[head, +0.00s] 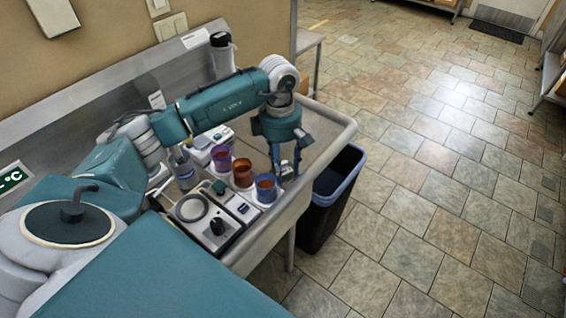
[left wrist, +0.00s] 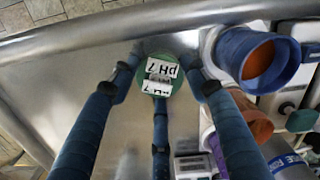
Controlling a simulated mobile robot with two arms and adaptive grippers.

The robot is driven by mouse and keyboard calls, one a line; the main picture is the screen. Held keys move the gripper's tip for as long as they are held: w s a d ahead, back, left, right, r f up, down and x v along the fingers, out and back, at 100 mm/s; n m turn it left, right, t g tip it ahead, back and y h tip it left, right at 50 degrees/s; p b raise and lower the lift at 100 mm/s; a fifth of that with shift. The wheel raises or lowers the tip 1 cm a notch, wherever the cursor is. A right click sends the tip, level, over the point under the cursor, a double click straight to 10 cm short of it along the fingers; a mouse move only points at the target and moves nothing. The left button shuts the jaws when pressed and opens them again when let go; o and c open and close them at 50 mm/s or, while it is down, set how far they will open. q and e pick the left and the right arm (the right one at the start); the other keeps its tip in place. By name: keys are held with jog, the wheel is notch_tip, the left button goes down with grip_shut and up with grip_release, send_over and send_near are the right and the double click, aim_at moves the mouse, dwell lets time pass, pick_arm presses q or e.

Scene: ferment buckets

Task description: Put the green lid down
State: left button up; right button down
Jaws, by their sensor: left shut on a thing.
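My left gripper (head: 285,172) is above the steel bench, just to the right of the blue bucket (head: 265,187). In the left wrist view, its dark blue fingers (left wrist: 160,90) close around a round green lid (left wrist: 179,88) with white labels, one reading "pH 7". The lid is hard to make out in the head view. I cannot tell whether it touches the bench. The blue bucket (left wrist: 245,52) holds something orange and stands close to the right of the lid. My right gripper is not in view.
A red-brown bucket (head: 242,173) and a purple bucket (head: 221,158) stand in a row with the blue one. Devices with a knob (head: 217,226) sit in front. The steel bench (left wrist: 60,75) is bare left of the lid. A dark bin (head: 330,200) stands beyond the bench edge.

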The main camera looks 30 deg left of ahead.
pick_arm(q)
jog(key=shift+s+f, duration=0.15)
jog(key=shift+f, duration=0.15)
jog(key=o, duration=0.6)
jog(key=shift+o, duration=0.8)
jog(key=shift+f, duration=0.1)
